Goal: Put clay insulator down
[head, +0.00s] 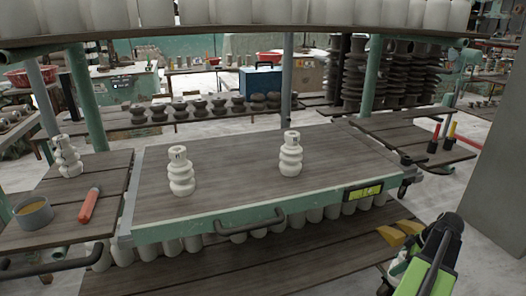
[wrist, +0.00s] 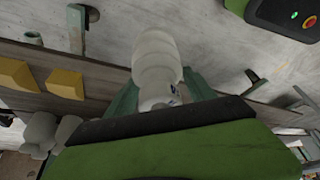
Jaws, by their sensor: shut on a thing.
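My gripper (wrist: 162,95) is shut on a white ribbed clay insulator (wrist: 157,55) in the wrist view. The insulator sits between the two teal fingers, with a small blue mark near its held end. Its lower part is hidden behind the green and black gripper body.
The left side board holds another white insulator (head: 69,158), an orange-handled tool (head: 89,205) and a bowl (head: 33,213). Yellow wedges (head: 398,234) lie on the lower boards at right. The bench top has free room between and beside its insulators.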

